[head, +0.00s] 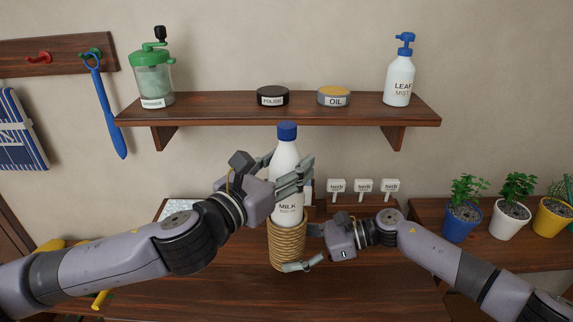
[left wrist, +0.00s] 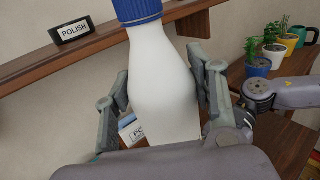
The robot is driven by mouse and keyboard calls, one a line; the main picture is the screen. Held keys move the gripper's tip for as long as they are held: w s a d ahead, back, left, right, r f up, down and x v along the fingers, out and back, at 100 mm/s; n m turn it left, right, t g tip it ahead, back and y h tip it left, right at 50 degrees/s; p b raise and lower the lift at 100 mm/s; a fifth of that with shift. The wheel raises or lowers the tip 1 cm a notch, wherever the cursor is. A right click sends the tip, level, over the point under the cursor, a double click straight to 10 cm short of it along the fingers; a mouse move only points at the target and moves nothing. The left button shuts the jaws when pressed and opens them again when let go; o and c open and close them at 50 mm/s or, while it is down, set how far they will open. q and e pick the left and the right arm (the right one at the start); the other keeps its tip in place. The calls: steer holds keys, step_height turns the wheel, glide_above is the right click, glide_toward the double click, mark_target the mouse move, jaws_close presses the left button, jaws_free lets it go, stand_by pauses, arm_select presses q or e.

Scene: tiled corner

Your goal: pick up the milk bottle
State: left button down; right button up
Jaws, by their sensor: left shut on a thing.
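The white milk bottle (head: 287,160) with a blue cap stands upright at the middle of the head view. Its lower end is hidden at the woven basket (head: 289,246), and it looks to be inside the basket's rim. My left gripper (head: 288,178) is shut on the bottle's body below the neck. In the left wrist view the bottle (left wrist: 162,80) sits between both fingers. My right gripper (head: 302,248) is at the basket's right side, one finger across its front and the other partly hidden behind it. Whether it grips the basket is unclear.
A wall shelf (head: 340,109) holds a grinder (head: 152,80), a polish tin (head: 272,96), an oil tin (head: 334,96) and a leaf mist bottle (head: 399,80). Potted plants (head: 510,218) stand at right. Small herb labels (head: 363,186) are behind my right gripper.

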mark_target(282, 150)
arm_select(q)
steer(key=shift+r+p, duration=1.55)
steer(key=shift+r, duration=0.45)
arm_select(e)
steer(key=shift+r, duration=1.95)
steer(key=o, duration=0.9)
